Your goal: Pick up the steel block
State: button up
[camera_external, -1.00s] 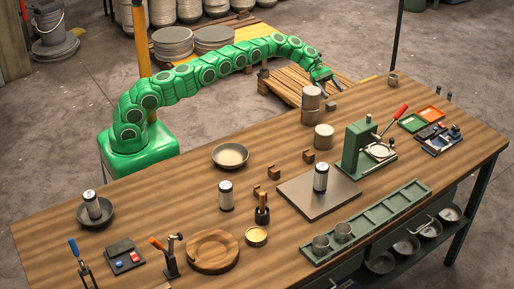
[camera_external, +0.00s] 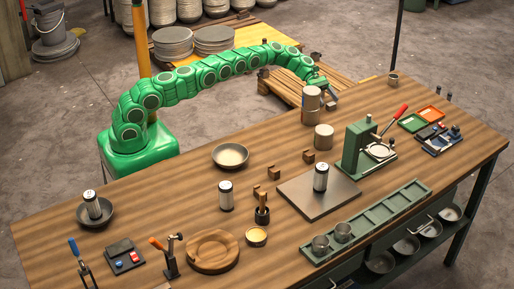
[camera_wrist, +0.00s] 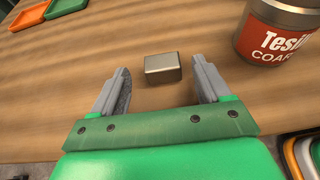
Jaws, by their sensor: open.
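The steel block (camera_wrist: 163,68) is a small grey metal box lying on the wooden table (camera_wrist: 60,90). In the wrist view it sits just beyond my fingertips, roughly centred between them. My gripper (camera_wrist: 160,82) is open, with one grey finger on each side and nothing between them. The block is hidden or cannot be made out there.
Another can (camera_external: 324,137) and a green press (camera_external: 362,150) stand nearer the camera. Orange and green trays (camera_wrist: 30,14) lie farther off.

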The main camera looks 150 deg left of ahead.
aim_at(325, 107)
jog(key=shift+x, duration=1.85)
jog(key=shift+d, duration=0.15)
jog(key=c, duration=1.3)
jog(key=shift+o, duration=0.2)
jog(key=shift+r, duration=0.1)
